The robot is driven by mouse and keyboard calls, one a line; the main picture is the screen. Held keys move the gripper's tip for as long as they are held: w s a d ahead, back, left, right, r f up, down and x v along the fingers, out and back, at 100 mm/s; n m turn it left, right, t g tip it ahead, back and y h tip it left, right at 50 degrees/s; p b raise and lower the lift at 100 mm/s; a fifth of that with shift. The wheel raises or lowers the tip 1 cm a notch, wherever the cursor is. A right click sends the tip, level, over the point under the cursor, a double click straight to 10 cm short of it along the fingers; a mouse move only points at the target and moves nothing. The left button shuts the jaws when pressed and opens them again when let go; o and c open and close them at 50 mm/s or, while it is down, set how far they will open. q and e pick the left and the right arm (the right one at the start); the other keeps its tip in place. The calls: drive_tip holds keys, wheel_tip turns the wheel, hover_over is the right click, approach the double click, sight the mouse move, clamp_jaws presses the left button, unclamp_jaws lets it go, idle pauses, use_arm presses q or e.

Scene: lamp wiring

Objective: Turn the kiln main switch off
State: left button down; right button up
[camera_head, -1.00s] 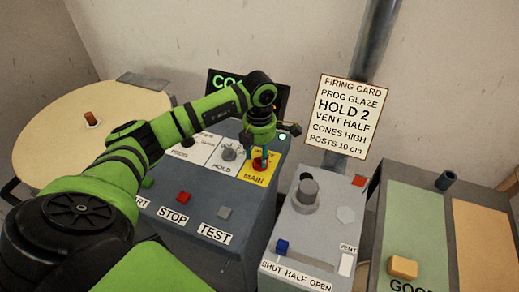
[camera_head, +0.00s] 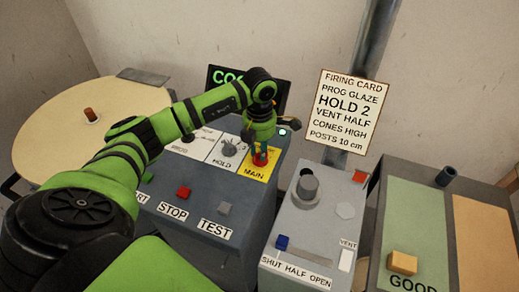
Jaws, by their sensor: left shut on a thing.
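The kiln main switch is a red knob (camera_head: 260,160) on a yellow plate (camera_head: 270,170) marked MAIN, on the grey control console (camera_head: 190,200). My left gripper (camera_head: 260,150) points down over the switch and is shut on the red knob. Its fingers partly hide the knob, and I cannot read the knob's position. My right gripper is not in view.
The hold dial (camera_head: 229,150) is just left of the switch. Red stop (camera_head: 183,192) and grey test (camera_head: 223,209) buttons sit in front. The vent box (camera_head: 305,230) and a firing card (camera_head: 347,112) are to the right. A round table (camera_head: 60,140) stands at left.

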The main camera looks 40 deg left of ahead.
use_arm(q)
drive_tip(key=n+b, duration=0.1)
drive_tip(key=n, duration=0.3)
drive_tip(key=shift+f+b, duration=0.1)
drive_tip(key=shift+b, duration=0.3)
drive_tip(key=n+b, duration=0.1)
drive_tip(key=n, duration=0.3)
drive_tip(key=shift+s+n, duration=0.15)
drive_tip(key=shift+n, duration=0.15)
drive_tip(key=n+b, duration=0.1)
drive_tip(key=n, duration=0.3)
drive_tip(key=shift+s+n, duration=0.1)
drive_tip(key=shift+n, duration=0.2)
drive_tip(key=shift+d+n+b, duration=0.1)
drive_tip(key=shift+n+b, duration=0.2)
drive_tip(key=shift+n, duration=1.5)
drive_tip(key=c, duration=1.1)
unclamp_jaws()
